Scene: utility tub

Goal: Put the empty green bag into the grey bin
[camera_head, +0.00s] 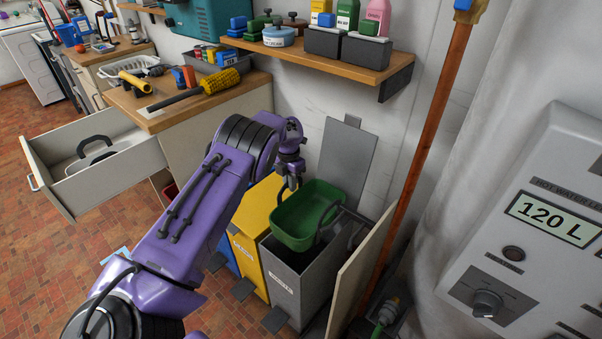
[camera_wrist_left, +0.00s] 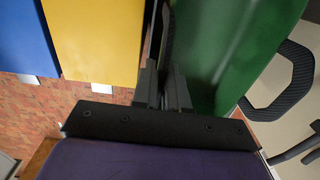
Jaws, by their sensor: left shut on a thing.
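The green bag (camera_head: 298,219) is an open, tub-like green shape with dark handles. In the head view it is at the open top of the grey bin (camera_head: 290,287), tilted, and its inside looks empty. I cannot tell whether it touches the bin's rim. My left gripper (camera_head: 291,181) is at the bag's upper left edge, shut on it. In the left wrist view the fingers (camera_wrist_left: 163,88) are close together beside the green wall (camera_wrist_left: 232,45), and a dark handle (camera_wrist_left: 293,85) loops to the right. My right gripper is in no view.
The grey bin's lid (camera_head: 347,155) stands raised against the wall. A yellow bin (camera_head: 257,215) and a blue bin (camera_head: 228,256) stand to its left. A pale panel (camera_head: 358,270) and a brown pole (camera_head: 425,145) are close on the right. An open drawer (camera_head: 108,170) juts out at left.

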